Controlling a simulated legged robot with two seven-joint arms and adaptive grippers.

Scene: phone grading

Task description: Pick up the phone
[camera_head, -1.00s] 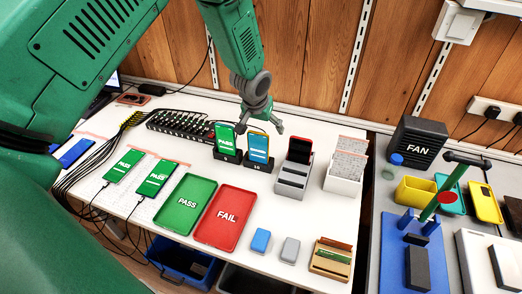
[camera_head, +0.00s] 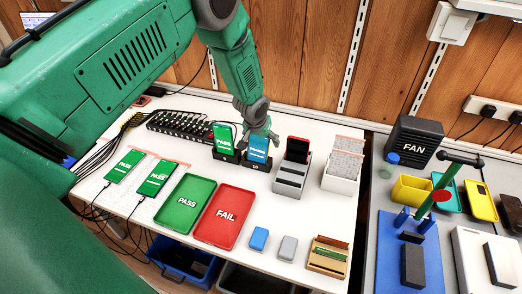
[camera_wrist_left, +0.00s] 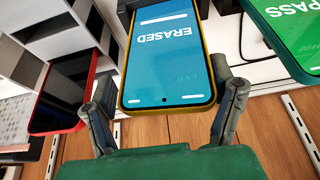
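A phone with a blue ERASED screen and a yellow case (camera_head: 257,147) leans upright in the black stand marked 10 (camera_head: 256,166). It fills the middle of the left wrist view (camera_wrist_left: 168,60). My left gripper (camera_head: 259,133) is at the phone's upper end. In the wrist view its two fingers (camera_wrist_left: 168,88) are spread, one on each side of the phone, with small gaps seeming to show between them and the case. A green PASS phone (camera_head: 223,134) stands in the neighbouring black stand, left of the gripper. My right gripper is out of view.
A grey rack (camera_head: 291,176) holding a dark phone with a red case stands close on the right. A white box of cards (camera_head: 341,178) is beyond it. Green PASS (camera_head: 185,203) and red FAIL (camera_head: 226,217) trays lie in front. The wooden wall is behind.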

